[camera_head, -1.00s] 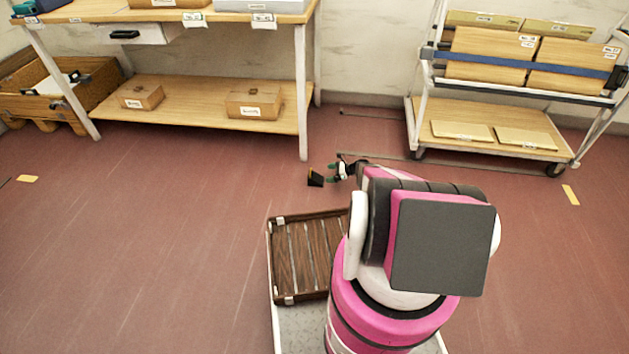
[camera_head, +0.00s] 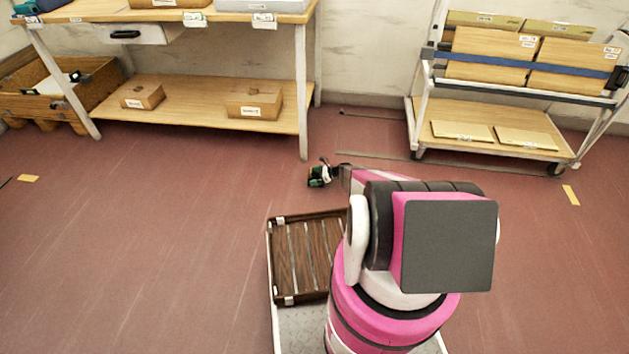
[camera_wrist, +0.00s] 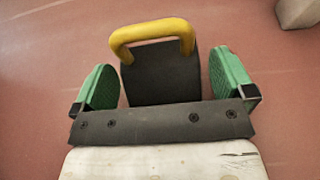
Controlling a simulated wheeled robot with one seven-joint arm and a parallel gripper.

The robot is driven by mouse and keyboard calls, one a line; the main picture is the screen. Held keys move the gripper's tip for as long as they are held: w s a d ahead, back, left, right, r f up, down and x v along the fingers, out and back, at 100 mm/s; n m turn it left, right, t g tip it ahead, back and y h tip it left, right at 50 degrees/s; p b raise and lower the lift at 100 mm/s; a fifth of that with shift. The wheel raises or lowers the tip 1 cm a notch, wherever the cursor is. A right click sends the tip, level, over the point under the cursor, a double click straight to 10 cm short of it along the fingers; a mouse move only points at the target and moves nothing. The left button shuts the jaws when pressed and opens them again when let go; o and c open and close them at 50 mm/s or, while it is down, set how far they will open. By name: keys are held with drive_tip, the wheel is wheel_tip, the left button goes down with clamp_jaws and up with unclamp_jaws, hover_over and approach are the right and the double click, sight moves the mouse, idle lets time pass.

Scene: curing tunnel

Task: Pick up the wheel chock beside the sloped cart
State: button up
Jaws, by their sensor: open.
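The wheel chock (camera_wrist: 160,75) is a dark wedge with a yellow handle at its top in the wrist view. It stands on the red floor between the two green finger pads of my gripper (camera_wrist: 165,88). The pads are apart, with a gap on each side of the chock. In the head view my gripper (camera_head: 319,175) is low near the floor and mostly covers the chock. The sloped cart (camera_head: 415,125), with slanted upper shelves and a wooden bottom deck, stands at the right, behind and to the right of the gripper.
A workbench (camera_head: 303,95) with a lower shelf of boxes stands at the back left. A wooden crate (camera_head: 20,105) is at its far left. A slatted wooden tray (camera_head: 300,260) sits on my base.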

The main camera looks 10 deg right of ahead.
drive_tip(key=c, duration=1.1)
drive_tip(key=shift+r, duration=0.25)
